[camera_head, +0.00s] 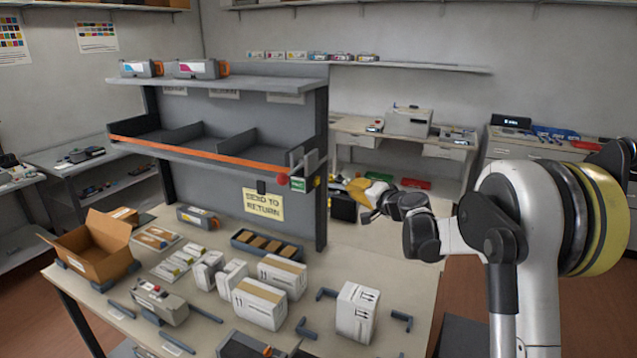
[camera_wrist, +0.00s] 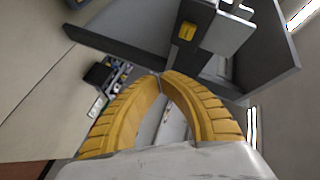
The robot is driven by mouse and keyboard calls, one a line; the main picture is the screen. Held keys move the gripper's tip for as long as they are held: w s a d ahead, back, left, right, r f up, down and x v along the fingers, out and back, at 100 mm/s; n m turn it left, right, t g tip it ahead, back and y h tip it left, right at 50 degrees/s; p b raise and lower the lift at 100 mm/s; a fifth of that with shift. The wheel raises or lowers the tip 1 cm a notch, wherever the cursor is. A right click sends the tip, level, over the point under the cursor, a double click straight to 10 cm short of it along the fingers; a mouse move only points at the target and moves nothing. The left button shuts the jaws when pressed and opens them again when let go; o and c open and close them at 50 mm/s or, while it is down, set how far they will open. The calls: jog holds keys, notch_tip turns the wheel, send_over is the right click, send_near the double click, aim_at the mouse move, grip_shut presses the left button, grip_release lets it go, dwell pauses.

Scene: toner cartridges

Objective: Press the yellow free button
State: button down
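A small yellow button (camera_head: 317,181) sits on the right end of the grey shelf unit, beside a green label (camera_head: 298,184) and a red round button (camera_head: 283,181). In the wrist view the yellow button (camera_wrist: 187,31) shows on the grey panel, above and right of my fingertips. My gripper (camera_head: 358,188) is to the right of the shelf end, its yellow fingers towards the panel. In the wrist view the ribbed yellow fingers of my gripper (camera_wrist: 161,74) meet at the tips, with nothing seen between them. The fingers appear apart from the button.
Grey plates (camera_wrist: 228,32) stand out from the panel near the yellow button. The table below holds white cartons (camera_head: 258,304), an open brown box (camera_head: 95,250) and several loose parts. A back bench (camera_head: 350,124) stands behind my gripper.

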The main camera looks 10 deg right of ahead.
jog(key=w+a, duration=0.4)
jog(key=a, duration=0.2)
jog(key=shift+w+a, duration=0.1)
jog(key=shift+a, duration=0.1)
dwell(1.4)
jog(key=shift+w+a, duration=0.15)
jog(key=shift+a, duration=0.1)
jog(key=shift+w+a, duration=0.35)
jog(key=shift+a, duration=0.15)
dwell(0.8)
jog(key=shift+s+d, duration=0.1)
dwell(0.3)
jog(key=shift+s+d, duration=0.45)
jog(key=shift+d, duration=0.25)
jog(key=s+d, duration=0.2)
jog(key=d+b, duration=0.1)
jog(key=d, duration=0.1)
jog(key=shift+s+d, duration=0.1)
jog(key=shift+s, duration=0.3)
